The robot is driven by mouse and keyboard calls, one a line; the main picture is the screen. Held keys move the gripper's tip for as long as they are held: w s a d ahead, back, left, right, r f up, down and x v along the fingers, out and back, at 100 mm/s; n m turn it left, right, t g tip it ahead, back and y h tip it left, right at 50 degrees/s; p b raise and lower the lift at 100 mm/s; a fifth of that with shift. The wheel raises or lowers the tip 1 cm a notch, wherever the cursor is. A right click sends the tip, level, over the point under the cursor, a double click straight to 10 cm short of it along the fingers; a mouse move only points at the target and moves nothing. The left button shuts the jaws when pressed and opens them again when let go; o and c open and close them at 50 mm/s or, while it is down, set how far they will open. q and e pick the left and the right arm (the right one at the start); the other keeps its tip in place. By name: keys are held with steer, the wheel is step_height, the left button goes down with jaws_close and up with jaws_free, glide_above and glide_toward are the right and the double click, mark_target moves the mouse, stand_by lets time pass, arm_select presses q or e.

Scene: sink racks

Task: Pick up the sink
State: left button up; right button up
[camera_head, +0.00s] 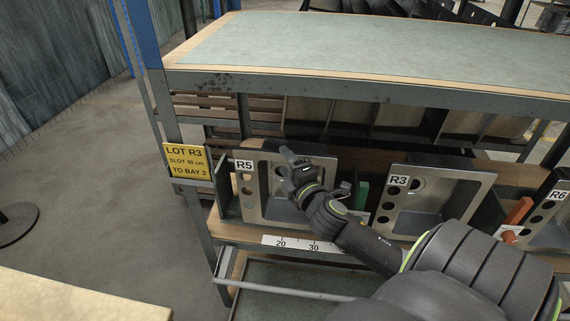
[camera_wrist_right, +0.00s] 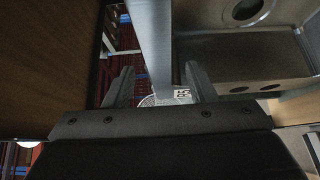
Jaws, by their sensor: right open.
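Several steel sinks stand tilted on edge in the rack below the top shelf. The sink labelled R5 (camera_head: 247,197) is at the left, the sink labelled R3 (camera_head: 455,187) is in the middle, and one labelled R6 (camera_head: 553,232) is at the right edge. My right gripper (camera_head: 287,163) is at the upper part of the R5 sink and hides some of it. In the wrist view the right gripper (camera_wrist_right: 160,88) is open. A grey metal strip runs between its fingers, with the R5 tag just beyond; contact cannot be told. My left gripper is out of view.
A yellow sign (camera_head: 187,163) on the left post reads LOT R3, SLOT 40 cm, TO BAY 2. A scale strip (camera_head: 300,245) marks the shelf's front. A green block (camera_head: 361,195) and an orange block (camera_head: 518,211) stand between sinks. The top shelf (camera_head: 350,45) is bare above my arm.

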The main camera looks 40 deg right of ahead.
mark_target(281, 157)
steer(key=shift+p+x, duration=0.45)
steer(key=shift+x, duration=1.85)
steer(key=shift+c, duration=0.4)
jaws_close()
steer(key=shift+r, duration=0.1)
